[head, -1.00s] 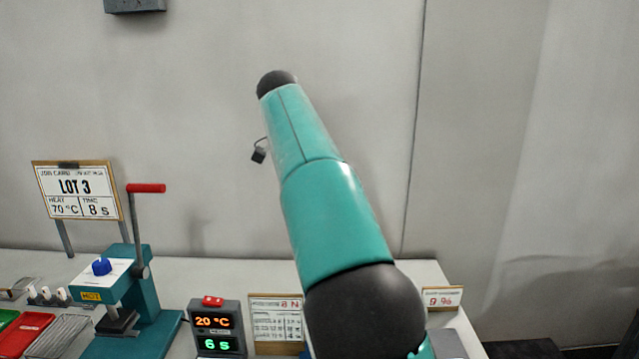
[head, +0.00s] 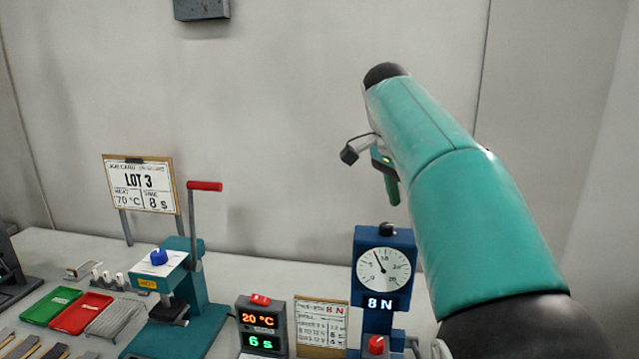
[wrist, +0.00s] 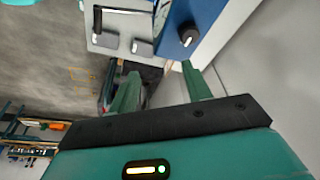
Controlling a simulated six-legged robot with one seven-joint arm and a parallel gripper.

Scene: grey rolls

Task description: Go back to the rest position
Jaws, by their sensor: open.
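My gripper (wrist: 160,84) shows in the wrist view with its two green fingers spread apart and nothing between them. In the head view only a small green part of my gripper (head: 388,178) shows behind my teal arm, which reaches up and away on the right. The gripper is raised above the bench, near the blue gauge tester (head: 371,240). The tester has a round dial and a display reading 8 N. Its blue body (wrist: 190,22) and black knob also show beyond the fingers in the wrist view.
On the bench (head: 300,275) stand a teal press (head: 190,285) with a red-handled lever, a LOT 3 card (head: 142,185), a timer box (head: 262,325) reading 20 °C and 6 s, and a printed chart (head: 321,325). Green (head: 50,306) and red (head: 80,314) trays lie left. A wall stands behind.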

